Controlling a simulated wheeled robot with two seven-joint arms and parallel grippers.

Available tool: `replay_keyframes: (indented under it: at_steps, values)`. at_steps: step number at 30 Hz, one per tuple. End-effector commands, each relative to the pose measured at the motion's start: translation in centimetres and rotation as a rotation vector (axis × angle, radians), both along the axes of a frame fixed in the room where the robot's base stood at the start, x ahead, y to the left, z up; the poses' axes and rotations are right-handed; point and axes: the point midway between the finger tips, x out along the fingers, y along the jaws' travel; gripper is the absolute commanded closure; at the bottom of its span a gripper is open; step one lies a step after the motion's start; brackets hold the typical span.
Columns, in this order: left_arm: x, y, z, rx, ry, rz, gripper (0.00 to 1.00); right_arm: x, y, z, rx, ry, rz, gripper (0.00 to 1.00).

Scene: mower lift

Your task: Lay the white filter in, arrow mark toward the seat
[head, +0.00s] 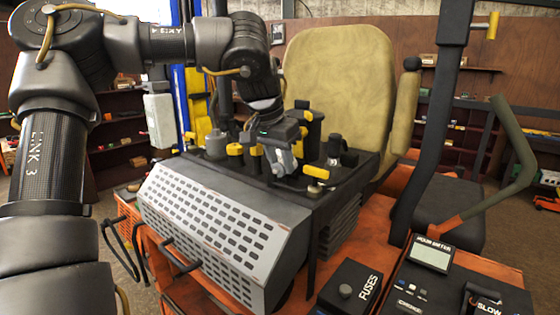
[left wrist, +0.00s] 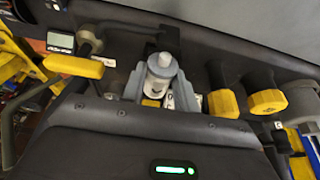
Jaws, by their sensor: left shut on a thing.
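My left gripper (head: 288,168) reaches down over the black engine deck (head: 345,172), in front of the tan seat (head: 340,85). In the left wrist view its two grey fingers (left wrist: 154,90) are shut around a small whitish cylinder with a narrower top, which I take for the white filter (left wrist: 161,68). The filter stands upright between the fingers, among the deck parts. I cannot tell whether it touches the deck. No arrow mark can be made out on it. In the head view the filter is mostly hidden by the gripper. My right gripper is not in view.
Yellow-capped fittings stand close by, two yellow knobs (left wrist: 266,101) on one side and a yellow handle (left wrist: 74,66) on the other. A perforated grey panel (head: 215,215) fronts the deck. A fuse box (head: 350,290) and hour meter (head: 431,255) lie at the lower right.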

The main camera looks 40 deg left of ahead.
Motion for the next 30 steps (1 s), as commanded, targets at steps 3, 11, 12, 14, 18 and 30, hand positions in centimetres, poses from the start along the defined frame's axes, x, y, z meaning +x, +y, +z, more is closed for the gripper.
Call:
replay_keyframes:
  at_steps: [3, 11, 12, 14, 18, 30]
  values:
    - [0.0, -0.01, -0.52, 0.0, -0.001, 0.0, 1.0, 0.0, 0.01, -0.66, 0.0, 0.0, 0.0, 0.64]
    - [0.01, -0.02, -0.23, 0.001, -0.001, -0.001, 1.0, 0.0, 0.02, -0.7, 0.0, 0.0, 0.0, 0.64]
    - [0.01, -0.01, -0.16, 0.001, -0.001, -0.001, 1.0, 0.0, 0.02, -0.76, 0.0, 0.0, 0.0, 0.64]
    - [0.0, -0.01, -0.04, 0.001, 0.0, -0.001, 1.0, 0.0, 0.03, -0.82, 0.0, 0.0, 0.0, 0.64]
    - [-0.01, 0.0, 0.1, 0.0, 0.0, 0.0, 1.0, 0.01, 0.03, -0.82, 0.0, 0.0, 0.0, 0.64]
    - [0.01, 0.01, 0.03, 0.0, 0.0, 0.0, 1.0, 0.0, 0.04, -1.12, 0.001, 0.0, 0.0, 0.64]
